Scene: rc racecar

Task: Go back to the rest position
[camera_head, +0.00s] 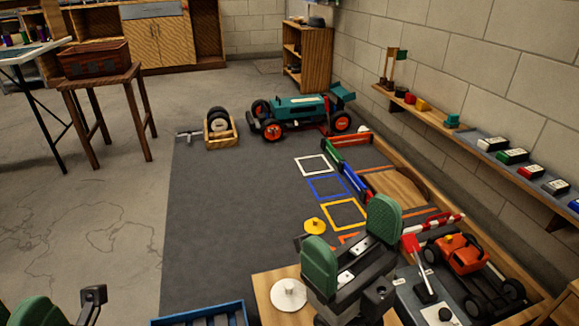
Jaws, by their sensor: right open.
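My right gripper (350,240) is at the lower middle right of the head view. Its two green finger pads stand wide apart with nothing between them. It is above a small wooden table (268,290) that carries a white disc (289,294). My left gripper (37,312) shows only in part at the bottom left corner, with one green pad and a dark link. Its opening cannot be made out, and the rest of it is cut off by the frame.
A teal racecar (302,108) stands on the dark mat (215,200) near a wooden wheel crate (222,138). An orange car (462,254) and a grey control panel (437,302) lie close right of my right gripper. A blue crate (205,314) is at the bottom. The mat's left part is clear.

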